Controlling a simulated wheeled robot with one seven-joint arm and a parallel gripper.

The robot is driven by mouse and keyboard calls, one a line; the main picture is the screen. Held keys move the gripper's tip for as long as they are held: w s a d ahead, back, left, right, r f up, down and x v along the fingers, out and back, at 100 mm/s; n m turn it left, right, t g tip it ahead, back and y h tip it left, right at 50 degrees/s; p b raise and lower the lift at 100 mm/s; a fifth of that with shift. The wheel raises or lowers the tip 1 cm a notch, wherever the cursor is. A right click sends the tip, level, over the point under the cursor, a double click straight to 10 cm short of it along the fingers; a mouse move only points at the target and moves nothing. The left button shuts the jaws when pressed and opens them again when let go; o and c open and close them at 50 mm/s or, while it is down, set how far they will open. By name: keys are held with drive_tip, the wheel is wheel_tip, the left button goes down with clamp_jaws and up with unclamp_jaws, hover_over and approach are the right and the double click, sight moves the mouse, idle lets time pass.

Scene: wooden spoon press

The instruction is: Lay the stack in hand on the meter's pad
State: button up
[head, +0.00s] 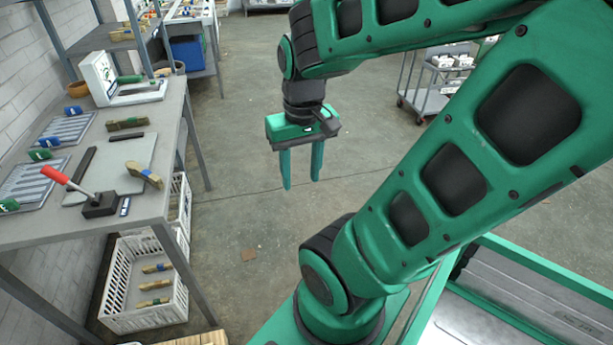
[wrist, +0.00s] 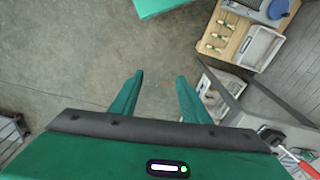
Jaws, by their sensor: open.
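My gripper (head: 302,182) hangs over the open floor, right of the workbench, fingers pointing down. It is open with nothing between the fingers, and the wrist view also shows the empty gap (wrist: 160,76). A white upright device that looks like the meter (head: 100,78) stands at the bench's far end; its low pad (head: 140,93) reaches right from its foot. A green item (head: 130,79) shows at the pad's back. One bundle of wooden pieces (head: 128,124) lies on the bench nearer than the meter. Another bundle (head: 143,174) lies near the bench's right edge.
The workbench (head: 75,232) also carries a red-handled lever press (head: 82,190) and slotted racks (head: 30,180). White crates (head: 145,290) stand below it. A grey cart (head: 430,88) stands at the back right. The floor (head: 240,215) between is mostly clear.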

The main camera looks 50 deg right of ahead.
drive_tip(key=s, duration=0.3)
drive_tip(key=shift+s+a+r+m+g+y, duration=0.1)
drive_tip(key=shift+a+r+m+g+y, duration=0.2)
drive_tip(key=shift+r+m, duration=0.1)
drive_tip(key=shift+c, duration=0.7)
drive_tip(key=w+d+f+n+t+h, duration=0.2)
drive_tip(key=w+f+n, duration=0.15)
drive_tip(key=w, duration=0.85)
drive_tip(key=n+t+y, duration=0.4)
drive_tip(key=n+t, duration=0.1)
drive_tip(key=t, duration=0.6)
approach(147, 172)
drive_tip(key=f, duration=0.1)
drive_tip(key=shift+w+a+r, duration=0.15)
drive_tip(key=shift+w+a, duration=0.45)
drive_tip(key=shift+w, duration=0.3)
drive_tip(key=shift+x, duration=2.6)
drive_tip(key=shift+d+x, duration=0.2)
drive_tip(key=shift+x, duration=1.1)
drive_tip(key=shift+d+x, duration=0.2)
drive_tip(key=shift+x, duration=1.1)
